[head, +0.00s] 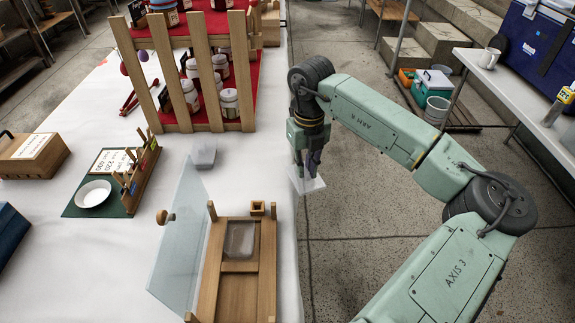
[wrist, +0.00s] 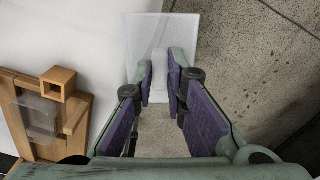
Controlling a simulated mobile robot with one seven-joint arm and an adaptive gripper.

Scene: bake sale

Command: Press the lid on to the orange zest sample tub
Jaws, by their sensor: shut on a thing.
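My gripper (head: 307,166) is shut on a clear, square, flat lid (head: 312,185), just beyond the right edge of the table, over the floor. In the wrist view the lid (wrist: 165,38) shows beyond the fingertips (wrist: 161,74), pinched by a part between them. A clear, shallow tub (head: 240,239) sits in the far part of a wooden tray, left of and nearer than my gripper. The wrist view shows this tub (wrist: 38,118) at left, apart from the lid. Another small clear container (head: 203,154) stands on the white cloth. I can read no label on either.
The wooden tray (head: 267,270) has a glass door (head: 178,245) standing open at its left and a small square wooden socket (head: 257,208). A wooden rack of jars (head: 176,75) stands behind. Open floor (head: 345,235) lies right of the table.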

